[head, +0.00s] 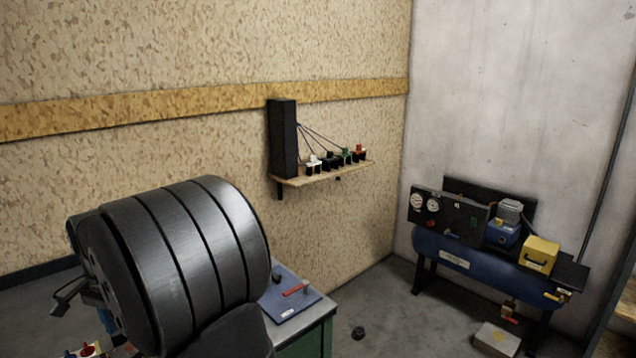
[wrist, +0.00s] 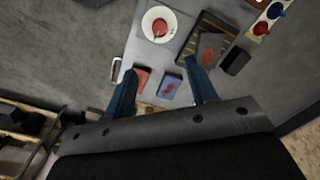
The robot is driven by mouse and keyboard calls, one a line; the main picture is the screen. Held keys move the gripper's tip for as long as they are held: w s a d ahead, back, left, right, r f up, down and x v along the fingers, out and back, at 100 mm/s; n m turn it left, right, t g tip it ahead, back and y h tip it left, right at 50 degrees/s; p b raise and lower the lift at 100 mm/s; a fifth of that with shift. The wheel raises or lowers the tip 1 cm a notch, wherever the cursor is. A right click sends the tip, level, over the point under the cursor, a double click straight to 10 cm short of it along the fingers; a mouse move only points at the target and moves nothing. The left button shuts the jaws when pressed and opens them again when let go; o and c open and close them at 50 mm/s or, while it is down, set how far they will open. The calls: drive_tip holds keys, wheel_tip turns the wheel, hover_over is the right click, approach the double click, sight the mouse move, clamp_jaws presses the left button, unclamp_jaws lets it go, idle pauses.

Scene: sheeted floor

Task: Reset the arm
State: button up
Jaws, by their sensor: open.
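My gripper (wrist: 160,95) shows in the wrist view with its two blue fingers spread apart and nothing between them touching either finger. It hangs above a light grey work surface (wrist: 140,48). In the head view my large dark arm link fills the lower left and hides most of the gripper and much of the bench behind it.
Below the gripper lie a white bowl with a red item (wrist: 159,24), a red block (wrist: 140,78), a blue block (wrist: 171,86) and a dark tray (wrist: 212,40). A wall shelf (head: 325,174) holds several small items. A blue compressor tank (head: 470,254) stands right.

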wheel_tip(320, 180, down, 18)
drive_tip(key=shift+r, duration=0.15)
drive_tip(key=n, duration=0.3)
drive_tip(key=shift+n, duration=0.4)
drive_tip(key=n, duration=0.3)
drive_tip(key=shift+n, duration=0.4)
drive_tip(key=n, duration=0.8)
